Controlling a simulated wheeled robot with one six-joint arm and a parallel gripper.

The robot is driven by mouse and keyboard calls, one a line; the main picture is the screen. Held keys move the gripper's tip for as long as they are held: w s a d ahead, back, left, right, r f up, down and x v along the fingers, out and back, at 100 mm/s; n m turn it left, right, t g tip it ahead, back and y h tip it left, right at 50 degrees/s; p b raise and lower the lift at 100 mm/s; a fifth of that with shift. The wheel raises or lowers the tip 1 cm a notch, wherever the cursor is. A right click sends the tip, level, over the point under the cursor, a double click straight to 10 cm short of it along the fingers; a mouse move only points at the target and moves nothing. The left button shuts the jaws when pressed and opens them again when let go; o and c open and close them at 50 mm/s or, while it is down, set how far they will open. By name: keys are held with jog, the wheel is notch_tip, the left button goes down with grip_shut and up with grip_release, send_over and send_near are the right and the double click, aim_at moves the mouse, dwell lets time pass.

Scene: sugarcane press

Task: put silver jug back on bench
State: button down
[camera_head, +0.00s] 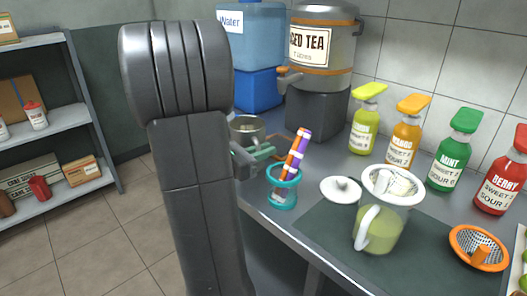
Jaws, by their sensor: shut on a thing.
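The silver jug (247,130) shows at the middle of the view, just right of my arm, in front of the blue water dispenser. My arm hides its left side and part of its lower body. My gripper (258,154) is at the near side of the jug, shut on it, with its fingers only partly visible. The bench (318,172) runs from behind the jug to the lower right. I cannot tell whether the jug's base touches the bench.
A teal-rimmed straw cup (283,192) stands close right of my gripper. Behind are the blue water dispenser (252,45) and iced tea dispenser (318,62). A white lid (341,190), a green juice jug (379,229) and several syrup bottles stand to the right.

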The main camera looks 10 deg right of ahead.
jog(key=c, duration=1.4)
grip_release()
jog(key=shift+c, duration=0.2)
jog(key=p+v, duration=0.1)
jog(key=v, duration=1.1)
jog(key=shift+p, duration=0.35)
jog(key=shift+r, duration=0.1)
